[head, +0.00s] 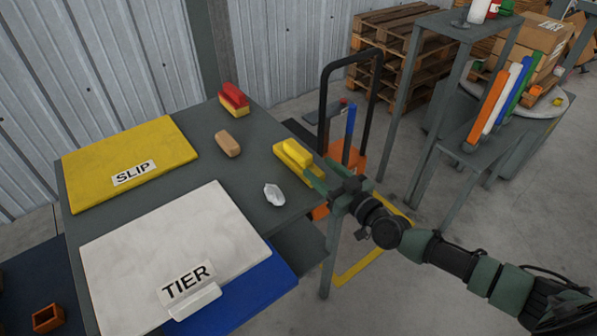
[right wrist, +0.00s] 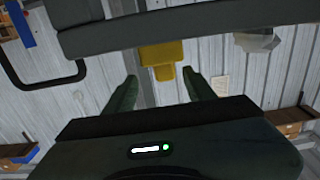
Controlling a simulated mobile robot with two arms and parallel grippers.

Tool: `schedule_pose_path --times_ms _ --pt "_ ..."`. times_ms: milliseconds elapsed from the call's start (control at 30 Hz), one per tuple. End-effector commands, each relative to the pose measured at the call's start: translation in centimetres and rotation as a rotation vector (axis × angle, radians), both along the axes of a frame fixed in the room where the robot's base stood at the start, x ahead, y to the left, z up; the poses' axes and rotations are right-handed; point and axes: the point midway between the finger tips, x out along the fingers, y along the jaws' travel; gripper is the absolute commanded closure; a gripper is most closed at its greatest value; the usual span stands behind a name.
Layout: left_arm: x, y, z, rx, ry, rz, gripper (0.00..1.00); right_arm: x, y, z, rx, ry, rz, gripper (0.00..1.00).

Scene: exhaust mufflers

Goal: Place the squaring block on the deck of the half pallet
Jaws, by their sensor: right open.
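A yellow block with a raised grip (head: 293,154), which looks like the squaring block, sits at the right edge of the grey table. My right gripper (head: 315,175) is open at its near right side. In the right wrist view the yellow block (right wrist: 162,54) is ahead of the spread fingertips (right wrist: 160,85), its narrow grip towards the gap. I cannot tell whether the fingers touch it. Wooden pallets (head: 390,45) are stacked by the back wall; I cannot tell which thing is the half pallet. My left gripper is not in view.
The grey table (head: 215,180) holds a yellow SLIP sheet (head: 95,165), a white TIER sheet (head: 150,245), a tan block (head: 228,143), a red-and-yellow block (head: 233,98) and a crumpled white piece (head: 274,195). A black-handled cart (head: 323,90) and a grey stand (head: 417,60) stand to the right.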

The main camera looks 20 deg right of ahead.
Motion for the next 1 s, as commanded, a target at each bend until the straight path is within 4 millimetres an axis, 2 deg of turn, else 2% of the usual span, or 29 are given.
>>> schedule_pose_path --times_ms 333,467,600,867,967,1000 --pt "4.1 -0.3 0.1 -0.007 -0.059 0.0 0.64 3.6 1.8 0.3 0.003 -0.002 0.0 0.45" --pt "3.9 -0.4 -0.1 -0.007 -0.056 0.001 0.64 5.4 2.9 0.2 0.003 -0.001 0.0 0.45" --pt "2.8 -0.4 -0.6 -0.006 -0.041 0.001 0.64 6.7 3.3 0.1 0.001 -0.001 0.001 0.45" --pt "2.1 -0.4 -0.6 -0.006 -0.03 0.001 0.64 6.9 3.4 0.1 0.001 0.0 0.0 0.45" --pt "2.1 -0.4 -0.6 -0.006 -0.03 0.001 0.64 6.9 3.4 0.1 0.001 0.0 0.0 0.71" --pt "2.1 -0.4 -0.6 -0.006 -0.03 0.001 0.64 6.9 3.4 0.2 0.001 0.0 0.0 0.82"
